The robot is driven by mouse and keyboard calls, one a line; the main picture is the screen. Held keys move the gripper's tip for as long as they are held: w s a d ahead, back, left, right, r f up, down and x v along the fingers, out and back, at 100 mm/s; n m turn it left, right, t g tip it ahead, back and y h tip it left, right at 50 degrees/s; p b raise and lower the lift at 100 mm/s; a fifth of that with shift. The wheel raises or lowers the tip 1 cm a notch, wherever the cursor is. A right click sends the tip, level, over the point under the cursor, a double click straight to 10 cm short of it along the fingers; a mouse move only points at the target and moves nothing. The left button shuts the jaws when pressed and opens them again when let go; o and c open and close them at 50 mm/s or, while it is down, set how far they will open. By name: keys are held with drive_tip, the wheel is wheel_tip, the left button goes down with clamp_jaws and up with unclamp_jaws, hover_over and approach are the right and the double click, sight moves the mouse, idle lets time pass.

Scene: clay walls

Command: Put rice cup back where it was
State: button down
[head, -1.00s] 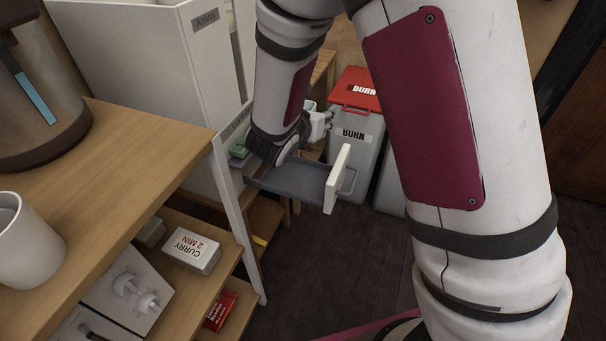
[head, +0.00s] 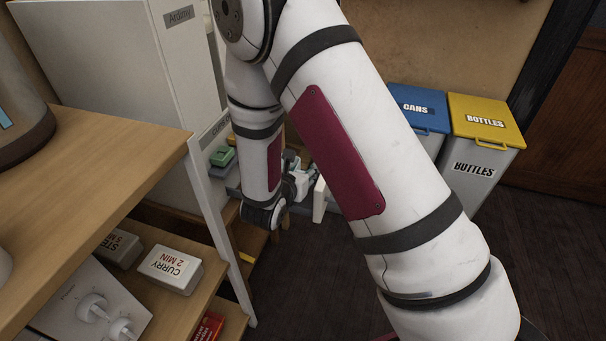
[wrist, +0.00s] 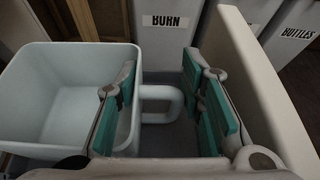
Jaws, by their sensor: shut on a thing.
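The rice cup (wrist: 40,95) is a pale, square-sided cup with a loop handle (wrist: 160,103) on its right side in the wrist view. My gripper (wrist: 158,85) is shut on the cup at its handle side, with one teal-padded finger at the cup wall and the other to the right of the handle. In the head view my gripper (head: 298,182) is over the pulled-out grey drawer, next to its white front (head: 320,200). The drawer front also shows in the wrist view (wrist: 262,75). My arm mostly hides the cup in the head view; whether it touches the drawer floor I cannot tell.
A white cabinet (head: 110,75) stands left of the drawer. A wooden shelf unit (head: 90,170) with a curry box (head: 170,268) is at the near left. Cans (head: 418,105) and bottles bins (head: 485,125) stand behind. The dark floor at right is clear.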

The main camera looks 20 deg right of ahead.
drive_tip(key=shift+f, duration=0.2)
drive_tip(key=shift+f, duration=0.15)
drive_tip(key=c, duration=1.3)
unclamp_jaws()
drive_tip(key=shift+c, duration=0.2)
